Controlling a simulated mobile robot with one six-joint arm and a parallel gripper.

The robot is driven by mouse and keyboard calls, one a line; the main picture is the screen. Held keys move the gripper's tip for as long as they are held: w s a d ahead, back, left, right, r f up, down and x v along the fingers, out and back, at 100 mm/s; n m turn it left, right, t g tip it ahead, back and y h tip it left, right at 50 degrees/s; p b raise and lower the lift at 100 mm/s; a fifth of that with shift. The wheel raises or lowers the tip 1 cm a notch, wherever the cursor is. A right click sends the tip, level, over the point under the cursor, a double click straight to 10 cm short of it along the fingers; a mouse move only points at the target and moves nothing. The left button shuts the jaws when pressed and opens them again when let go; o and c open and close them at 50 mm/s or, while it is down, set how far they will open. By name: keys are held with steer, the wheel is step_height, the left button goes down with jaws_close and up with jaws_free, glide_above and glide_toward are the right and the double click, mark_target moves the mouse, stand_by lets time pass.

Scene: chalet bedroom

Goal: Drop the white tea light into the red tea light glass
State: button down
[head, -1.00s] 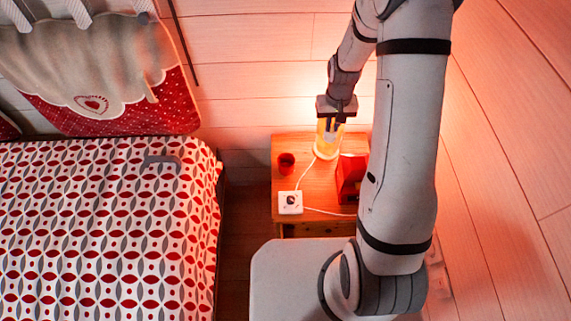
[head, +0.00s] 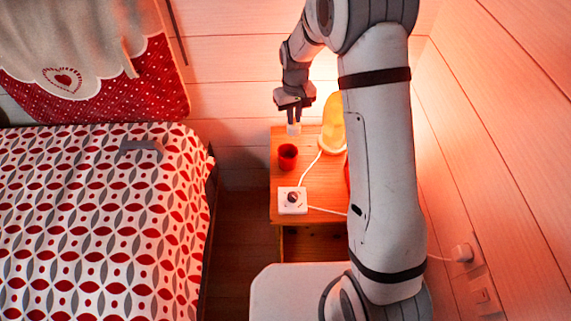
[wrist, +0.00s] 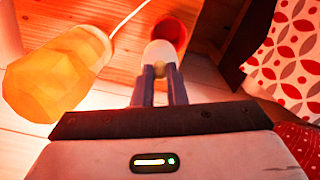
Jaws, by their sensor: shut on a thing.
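The white tea light (head: 294,129) is held below my gripper (head: 294,117) in the head view. In the wrist view my gripper (wrist: 161,88) is shut on the tea light (wrist: 160,54), between its two fingertips. The red tea light glass (head: 288,157) stands upright on the wooden bedside table (head: 308,180). The tea light appears above and slightly behind the glass, apart from it. In the wrist view the red glass (wrist: 172,29) shows just beyond the tea light, which hides part of it.
A glowing yellow lamp (head: 333,125) stands right of my gripper; it looms at left in the wrist view (wrist: 62,72). A white square device (head: 292,200) with a cord lies at the table's front. The patterned bed (head: 100,220) is at left, across a gap.

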mark_target(293, 129)
steer(key=shift+f+b, duration=1.75)
steer(key=shift+f, duration=1.25)
steer(key=c, duration=1.4)
jaws_free()
steer(key=shift+r, duration=0.1)
step_height(293, 129, up, 8)
steer(key=shift+f, duration=0.15)
